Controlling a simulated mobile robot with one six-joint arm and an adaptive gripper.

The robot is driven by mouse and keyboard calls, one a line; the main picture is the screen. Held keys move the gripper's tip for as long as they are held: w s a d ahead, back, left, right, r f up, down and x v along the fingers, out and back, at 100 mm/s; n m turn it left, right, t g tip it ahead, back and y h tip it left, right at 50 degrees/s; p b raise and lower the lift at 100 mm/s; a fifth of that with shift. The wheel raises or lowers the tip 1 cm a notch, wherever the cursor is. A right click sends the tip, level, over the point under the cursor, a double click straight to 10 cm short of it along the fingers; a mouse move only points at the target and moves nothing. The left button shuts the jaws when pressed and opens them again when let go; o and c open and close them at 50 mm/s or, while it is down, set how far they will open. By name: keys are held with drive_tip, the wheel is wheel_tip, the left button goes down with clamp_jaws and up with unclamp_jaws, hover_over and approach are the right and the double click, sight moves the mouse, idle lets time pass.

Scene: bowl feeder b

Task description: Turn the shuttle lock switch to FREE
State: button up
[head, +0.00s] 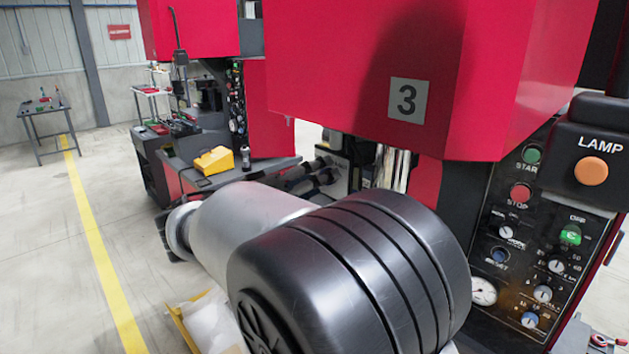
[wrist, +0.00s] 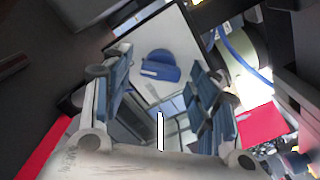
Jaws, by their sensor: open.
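In the wrist view, a blue rotary knob (wrist: 160,67) with a white pointer bar is mounted on a pale plate in a dark frame. It looks like the lock switch, but no FREE lettering can be read. My gripper (wrist: 157,75) is open, its two blue-padded fingers to either side of the knob in the picture. Nothing is between the pads that I can see, and I cannot tell how far the tips are from the knob. In the head view, my arm fills the foreground and hides the gripper and this knob.
A red machine marked 3 (head: 365,75) stands close ahead. Its control panel (head: 527,250) with buttons and dials is at right, beside a LAMP box (head: 595,150). A yellow block (head: 213,161) sits on a ledge (head: 240,172) left of it. Open floor (head: 50,260) lies at left.

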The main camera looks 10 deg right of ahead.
drive_tip(key=shift+d, duration=0.1)
drive_tip(key=shift+c, duration=0.5)
drive_tip(key=c, duration=1)
drive_tip(key=shift+n, duration=0.4)
drive_tip(key=n+p, duration=0.4)
drive_tip(key=n, duration=0.1)
drive_tip(key=n+p, duration=0.4)
drive_tip(key=n, duration=0.2)
drive_tip(key=n+p, duration=0.5)
drive_tip(key=n, duration=0.1)
drive_tip(key=shift+f, duration=0.25)
